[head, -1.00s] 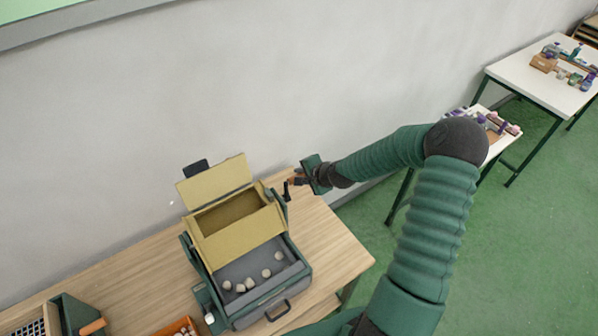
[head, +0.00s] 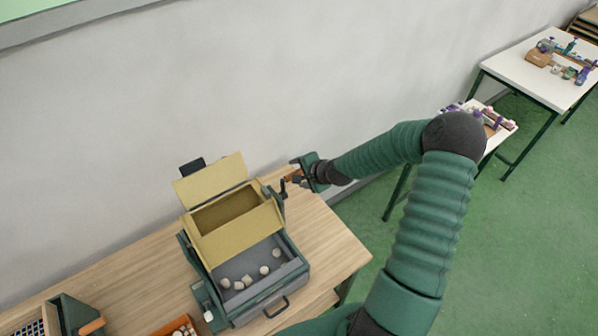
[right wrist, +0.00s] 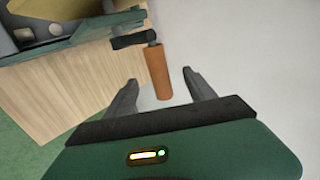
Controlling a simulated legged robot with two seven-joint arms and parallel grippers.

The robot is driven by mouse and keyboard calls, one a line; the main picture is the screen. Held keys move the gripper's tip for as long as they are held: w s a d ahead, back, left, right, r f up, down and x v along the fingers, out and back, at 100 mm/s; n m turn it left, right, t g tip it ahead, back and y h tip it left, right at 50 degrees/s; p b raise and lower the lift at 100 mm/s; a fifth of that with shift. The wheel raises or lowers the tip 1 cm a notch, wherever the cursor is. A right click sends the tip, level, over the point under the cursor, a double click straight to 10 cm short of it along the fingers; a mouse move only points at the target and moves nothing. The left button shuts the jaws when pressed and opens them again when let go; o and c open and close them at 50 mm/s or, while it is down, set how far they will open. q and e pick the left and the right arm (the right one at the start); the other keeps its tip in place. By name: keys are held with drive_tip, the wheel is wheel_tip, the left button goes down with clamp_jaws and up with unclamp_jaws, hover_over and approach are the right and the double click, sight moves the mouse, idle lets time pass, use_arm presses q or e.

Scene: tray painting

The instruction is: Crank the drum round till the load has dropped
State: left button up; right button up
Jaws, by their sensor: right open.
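The yellow drum (head: 236,218) sits in a dark green frame on the wooden table, its lid tilted open and its inside empty as far as I can see. Several pale round pieces (head: 264,270) lie in the grey tray (head: 236,264) below it. The crank (head: 283,188) is on the drum's right side. Its orange-brown handle (right wrist: 160,73) shows in the right wrist view, between and beyond the fingertips. My right gripper (head: 297,176) is open beside the handle; it also shows in the right wrist view (right wrist: 160,88). My left gripper is not in view.
An orange bin (head: 177,328) with pale pieces stands at the table's front. A green-sided box with a grid (head: 72,318) is at the lower left. The wall (head: 330,90) is close behind. White tables (head: 535,75) stand at the far right.

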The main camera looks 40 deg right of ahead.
drive_tip(key=p+v, duration=0.5)
drive_tip(key=v, duration=0.2)
drive_tip(key=shift+r, duration=0.2)
